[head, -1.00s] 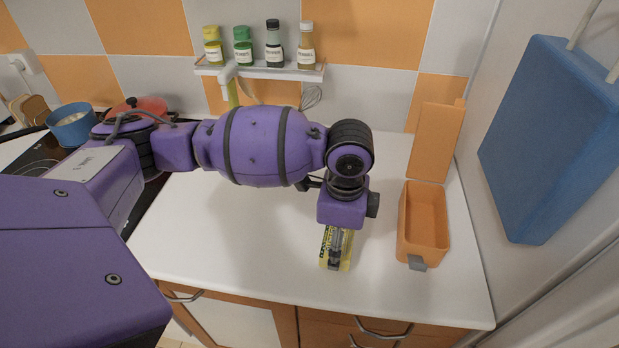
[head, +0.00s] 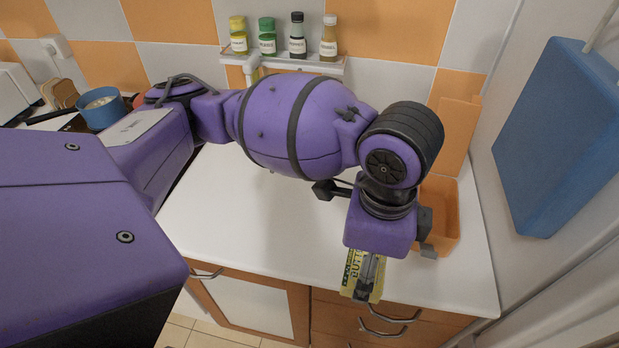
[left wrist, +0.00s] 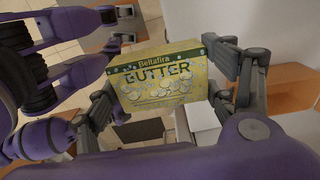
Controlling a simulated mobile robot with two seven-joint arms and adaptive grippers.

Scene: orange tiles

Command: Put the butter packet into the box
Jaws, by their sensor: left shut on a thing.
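The yellow butter packet (head: 361,276) is held by my left gripper (head: 367,278) above the front edge of the counter. In the left wrist view the packet (left wrist: 160,77) sits between both fingers, its label facing the camera. The orange box (head: 446,212) stands on the counter to the right of the gripper with its lid (head: 457,130) open, upright at the back. My left wrist hides the left part of the box. My right gripper is not in view.
The white counter (head: 240,210) is clear to the left of the gripper. A blue board (head: 560,130) hangs on the right wall. A shelf (head: 285,63) with several spice bottles is at the back. A blue pot (head: 102,110) stands at the far left.

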